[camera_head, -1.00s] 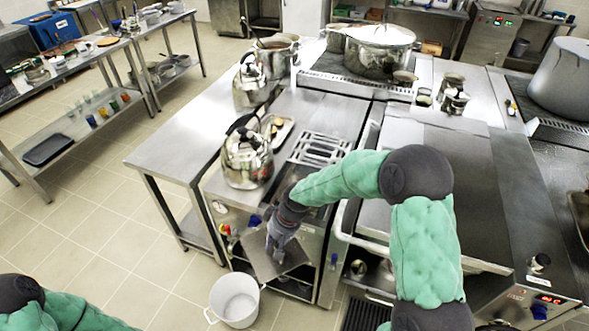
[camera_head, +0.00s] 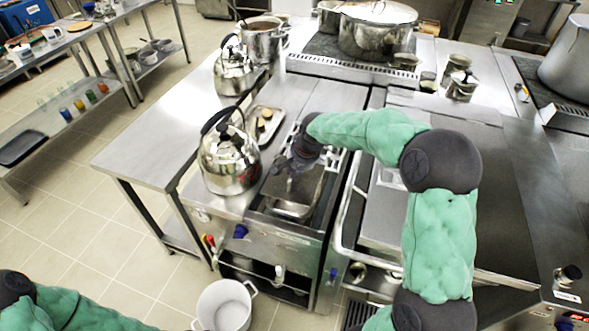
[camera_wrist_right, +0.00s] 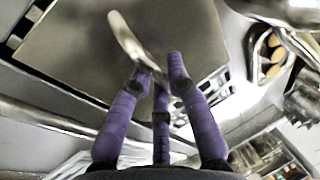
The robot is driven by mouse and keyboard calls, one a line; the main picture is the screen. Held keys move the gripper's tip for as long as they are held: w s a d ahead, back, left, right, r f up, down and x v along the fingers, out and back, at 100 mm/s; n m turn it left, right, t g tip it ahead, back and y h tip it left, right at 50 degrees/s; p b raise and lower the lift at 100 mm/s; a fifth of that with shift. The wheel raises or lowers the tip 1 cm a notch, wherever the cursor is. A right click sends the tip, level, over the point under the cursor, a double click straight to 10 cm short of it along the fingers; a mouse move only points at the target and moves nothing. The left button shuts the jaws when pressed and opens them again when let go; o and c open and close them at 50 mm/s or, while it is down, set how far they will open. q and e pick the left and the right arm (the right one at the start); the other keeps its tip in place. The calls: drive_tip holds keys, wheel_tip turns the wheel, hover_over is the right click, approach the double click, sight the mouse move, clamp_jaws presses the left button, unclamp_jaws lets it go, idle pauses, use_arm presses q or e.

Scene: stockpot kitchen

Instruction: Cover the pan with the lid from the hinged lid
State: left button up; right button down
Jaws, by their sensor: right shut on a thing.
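My right gripper (camera_head: 292,178) is over the rectangular opening in the counter, beside the large kettle. In the right wrist view its purple fingers (camera_wrist_right: 160,85) are closed around a curved pale handle (camera_wrist_right: 128,40) on a flat grey metal lid (camera_wrist_right: 75,40). In the head view the lid (camera_head: 305,188) lies over or in the opening, partly hidden by the gripper. A metal pan (camera_head: 287,209) shows at the front of the opening. I cannot tell whether the lid touches it. My left arm enters at the bottom left, and its gripper is outside the view.
The large kettle (camera_head: 230,160) stands close left of the opening. A tray with food pieces (camera_head: 265,124) lies behind it, with another kettle (camera_head: 236,72) farther back. The left counter (camera_head: 150,150) is mostly bare.

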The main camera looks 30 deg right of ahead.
sight(297, 181)
drive_tip(key=shift+f+b, duration=1.4)
drive_tip(key=shift+f, duration=0.65)
drive_tip(key=shift+f+b, duration=0.6)
drive_tip(key=shift+f, duration=0.45)
drive_tip(key=shift+f, duration=0.55)
drive_tip(key=c, duration=1.1)
unclamp_jaws()
drive_tip(key=shift+a, duration=0.1)
drive_tip(key=v, duration=1.2)
